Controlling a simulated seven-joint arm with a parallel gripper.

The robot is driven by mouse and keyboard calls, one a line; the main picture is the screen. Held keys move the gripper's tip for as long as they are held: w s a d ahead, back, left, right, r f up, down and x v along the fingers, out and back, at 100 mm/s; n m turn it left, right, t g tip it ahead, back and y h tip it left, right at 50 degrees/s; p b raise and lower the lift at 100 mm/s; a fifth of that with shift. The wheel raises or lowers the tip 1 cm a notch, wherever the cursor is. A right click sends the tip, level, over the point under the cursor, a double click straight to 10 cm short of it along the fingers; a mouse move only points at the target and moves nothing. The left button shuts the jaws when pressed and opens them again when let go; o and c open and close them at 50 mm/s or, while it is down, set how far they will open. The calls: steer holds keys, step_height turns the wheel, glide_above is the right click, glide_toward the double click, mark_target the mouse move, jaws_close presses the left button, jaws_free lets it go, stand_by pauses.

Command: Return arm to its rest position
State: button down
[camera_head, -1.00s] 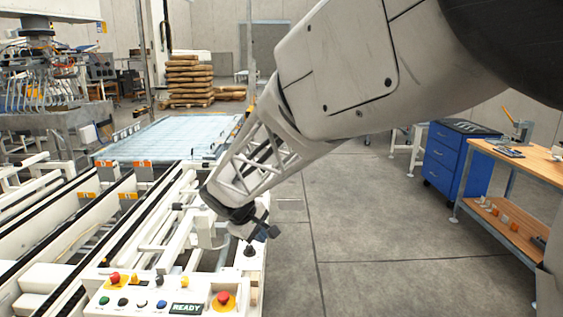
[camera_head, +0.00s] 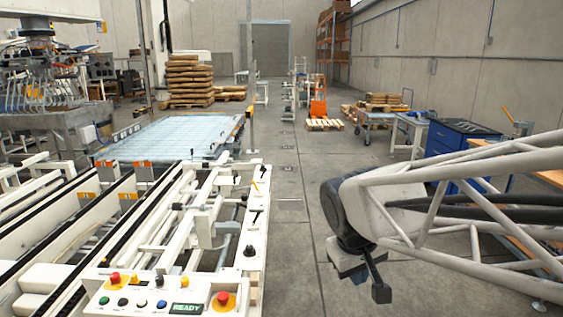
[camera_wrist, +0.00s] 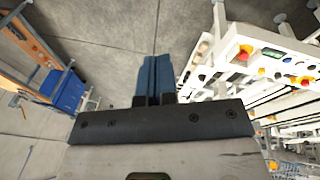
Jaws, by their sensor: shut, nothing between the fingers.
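My gripper (camera_head: 379,287) is at the right of the head view, low over the open floor, right of the conveyor frame. It points down and holds nothing. In the wrist view its two bluish fingers (camera_wrist: 154,78) lie together, shut, with grey floor beyond them. My arm's lattice link runs from the gripper out of the right edge of the head view.
The conveyor's control panel (camera_head: 170,298) with coloured buttons and a READY display is at the lower left. A blue drawer cabinet (camera_head: 452,140) and a wooden workbench (camera_head: 548,177) stand right, partly behind my arm. Stacked sacks (camera_head: 188,82) are far back.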

steer(key=s+d+f+m+y, duration=0.1)
steer(key=s+d+m, duration=0.2)
steer(key=s, duration=0.9)
steer(key=shift+d+f+m+y, duration=0.3)
steer(key=shift+d+m, duration=0.1)
steer(key=shift+d, duration=0.25)
stand_by(1.5)
